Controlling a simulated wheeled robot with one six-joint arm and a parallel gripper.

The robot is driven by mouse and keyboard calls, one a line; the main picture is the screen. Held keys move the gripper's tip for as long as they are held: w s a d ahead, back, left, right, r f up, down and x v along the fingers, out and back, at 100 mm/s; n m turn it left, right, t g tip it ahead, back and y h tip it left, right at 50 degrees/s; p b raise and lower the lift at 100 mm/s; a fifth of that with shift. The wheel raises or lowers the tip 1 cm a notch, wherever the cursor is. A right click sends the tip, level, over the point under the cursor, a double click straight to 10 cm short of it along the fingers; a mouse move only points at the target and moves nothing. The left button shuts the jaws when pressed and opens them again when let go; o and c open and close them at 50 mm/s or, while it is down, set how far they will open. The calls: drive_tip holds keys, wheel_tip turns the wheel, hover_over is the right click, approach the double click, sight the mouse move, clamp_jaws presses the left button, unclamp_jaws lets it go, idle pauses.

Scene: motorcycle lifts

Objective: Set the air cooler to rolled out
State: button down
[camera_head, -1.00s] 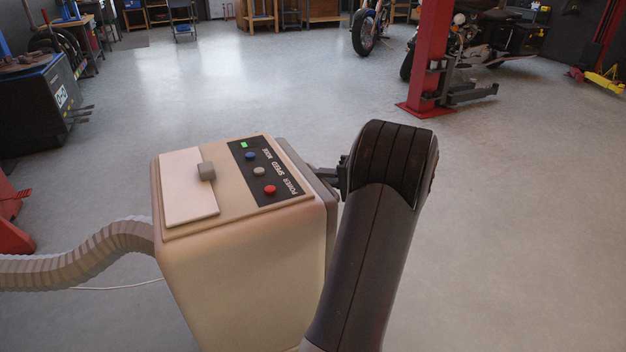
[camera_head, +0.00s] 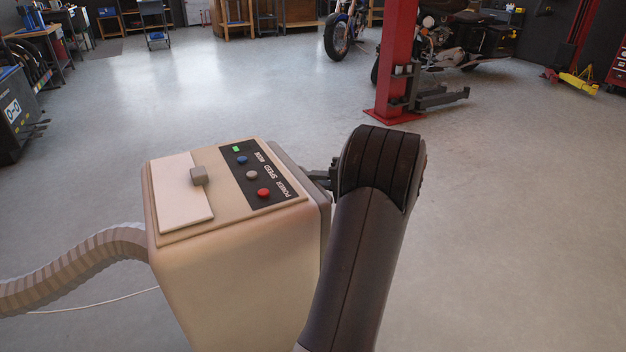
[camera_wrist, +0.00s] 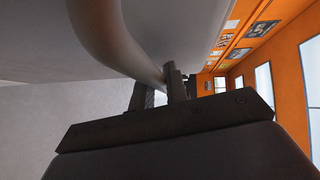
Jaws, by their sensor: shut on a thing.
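The air cooler (camera_head: 225,265) is a beige box standing upright on the floor in the head view. Its top has a dark panel with red, white and blue buttons and a green light, plus a pale lid with a grey knob. My gripper (camera_head: 322,178) is at the cooler's right side, partly hidden behind my dark arm. In the wrist view my gripper (camera_wrist: 160,92) is shut on a curved, pale handle bar (camera_wrist: 108,35) beside the cooler's grey side. The cooler's wheels and base are out of view.
A ribbed grey hose (camera_head: 75,270) and a thin white cable (camera_head: 95,301) run left from the cooler. A red lift post (camera_head: 393,65) stands ahead to the right, with motorcycles behind it.

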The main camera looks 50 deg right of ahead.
drive_tip(key=shift+d, duration=0.1)
drive_tip(key=c, duration=1.4)
unclamp_jaws()
drive_tip(key=p+v, duration=0.2)
drive_tip(key=v, duration=0.8)
drive_tip(key=shift+s+p, duration=0.35)
drive_tip(key=shift+p, duration=0.05)
drive_tip(key=shift+r, duration=0.1)
